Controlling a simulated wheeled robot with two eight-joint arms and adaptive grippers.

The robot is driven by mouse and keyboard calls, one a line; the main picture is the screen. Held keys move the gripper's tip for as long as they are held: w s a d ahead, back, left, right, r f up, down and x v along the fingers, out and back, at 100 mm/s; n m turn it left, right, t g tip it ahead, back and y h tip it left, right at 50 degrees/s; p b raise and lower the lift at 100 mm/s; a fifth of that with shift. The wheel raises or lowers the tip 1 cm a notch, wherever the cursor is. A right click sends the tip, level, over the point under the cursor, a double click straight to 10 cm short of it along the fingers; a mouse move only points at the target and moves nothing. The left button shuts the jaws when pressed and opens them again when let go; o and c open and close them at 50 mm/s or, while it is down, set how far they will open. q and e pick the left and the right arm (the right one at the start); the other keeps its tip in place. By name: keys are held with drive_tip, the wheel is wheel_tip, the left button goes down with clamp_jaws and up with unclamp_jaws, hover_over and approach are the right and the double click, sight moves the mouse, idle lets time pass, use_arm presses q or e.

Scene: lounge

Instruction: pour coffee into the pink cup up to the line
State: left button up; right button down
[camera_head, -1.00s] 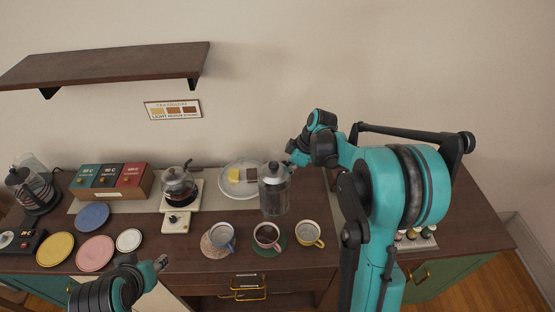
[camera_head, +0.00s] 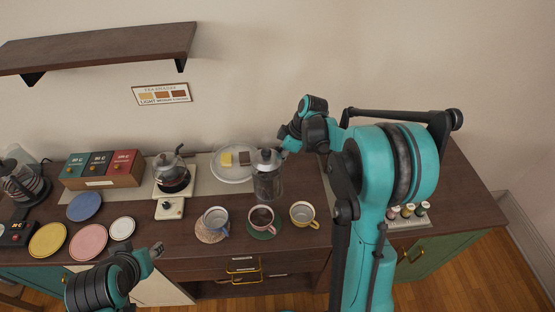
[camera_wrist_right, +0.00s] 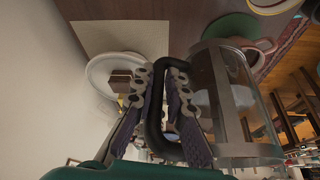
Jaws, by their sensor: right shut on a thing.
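The pink cup (camera_head: 262,217) stands on a green saucer (camera_head: 274,233) on the counter. Its inside looks dark brown; I cannot make out a line or the exact level. A glass press pot with a metal lid (camera_head: 267,178) is just behind it, looking upright. My right gripper (camera_wrist_right: 165,100) is shut on the pot's black handle (camera_wrist_right: 157,105); the clear glass body (camera_wrist_right: 225,95) fills the right of the wrist view, with the pink cup (camera_wrist_right: 258,52) partly hidden beyond. My left gripper (camera_head: 157,250) is low over the counter's front, apart from everything; its jaw state is unclear.
A blue cup (camera_head: 215,221) is left of the pink one, a yellow cup (camera_head: 302,214) right. A white plate (camera_head: 220,172) lies behind the pot. A kettle (camera_head: 171,173) sits on a burner at left. Several coloured plates (camera_head: 84,207) and boxes (camera_head: 103,170) occupy the left counter.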

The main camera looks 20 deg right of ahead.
drive_tip(key=shift+f+b, duration=0.65)
drive_tip(key=shift+f, duration=0.35)
drive_tip(key=shift+f, duration=0.15)
drive_tip(key=shift+w+d+r+n+t+h+b, duration=0.15)
drive_tip(key=shift+n+t+h+b, duration=0.3)
drive_tip(key=shift+t+h, duration=0.75)
drive_tip(key=shift+w+d+r+n+t+h+b, duration=0.25)
drive_tip(key=shift+t+h+b, duration=0.5)
drive_tip(key=shift+t, duration=0.65)
drive_tip(key=shift+w+d+r+n+t+h+b, duration=0.1)
drive_tip(key=shift+n+t+h+b, duration=0.3)
drive_tip(key=shift+t+h, duration=0.85)
drive_tip(key=shift+s+a+t+b, duration=0.1)
drive_tip(key=shift+a+t+b, duration=0.1)
drive_tip(key=shift+t+b, duration=0.15)
drive_tip(key=shift+s+r, duration=0.1)
